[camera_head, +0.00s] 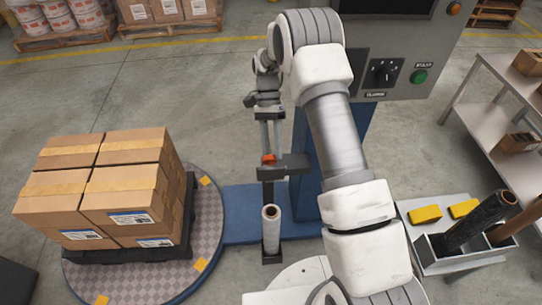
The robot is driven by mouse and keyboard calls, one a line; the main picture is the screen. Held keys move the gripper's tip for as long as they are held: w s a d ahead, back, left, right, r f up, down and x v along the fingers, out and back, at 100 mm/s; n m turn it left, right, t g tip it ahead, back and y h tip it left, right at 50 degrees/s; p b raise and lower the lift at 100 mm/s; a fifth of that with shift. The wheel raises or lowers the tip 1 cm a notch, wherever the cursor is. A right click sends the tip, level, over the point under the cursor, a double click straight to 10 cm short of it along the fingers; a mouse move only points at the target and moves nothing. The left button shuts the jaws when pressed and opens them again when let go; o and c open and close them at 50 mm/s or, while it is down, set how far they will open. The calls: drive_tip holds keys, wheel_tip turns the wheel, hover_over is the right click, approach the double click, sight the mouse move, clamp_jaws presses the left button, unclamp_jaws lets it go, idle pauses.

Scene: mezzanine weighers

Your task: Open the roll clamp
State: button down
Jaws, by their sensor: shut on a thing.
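My gripper (268,152) hangs from my bent arm, left of the control column, with its fingers pointing down. It is shut on a small orange piece (268,159), which looks like the roll clamp's handle. That piece is at a dark bracket (288,166) on the film carriage. Below the bracket, a pale film roll (271,235) stands upright on a dark foot (271,258). The fingertips are small and partly blurred, and the clamp's jaws cannot be made out.
A control panel (395,75) with a black knob and a green button (419,76) is behind my arm. Stacked cartons (100,190) stand on a turntable (210,232) at left. A side stand (440,198) at right holds yellow blocks (425,214) and a dark roll (475,222).

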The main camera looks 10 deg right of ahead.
drive_tip(key=w, duration=0.2)
drive_tip(key=a, duration=0.1)
drive_tip(key=shift+w+f, duration=0.25)
drive_tip(key=shift+w, duration=0.15)
drive_tip(key=c, duration=1.4)
unclamp_jaws()
drive_tip(key=shift+w+a+g, duration=0.1)
drive_tip(key=shift+a+g, duration=0.15)
drive_tip(key=shift+g, duration=0.05)
drive_tip(key=shift+o, duration=1)
drive_tip(key=shift+r, duration=0.1)
drive_tip(key=o, duration=0.9)
drive_tip(key=shift+s+d, duration=0.2)
drive_tip(key=shift+d, duration=0.05)
drive_tip(key=p+v, duration=0.9)
drive_tip(key=v, duration=0.3)
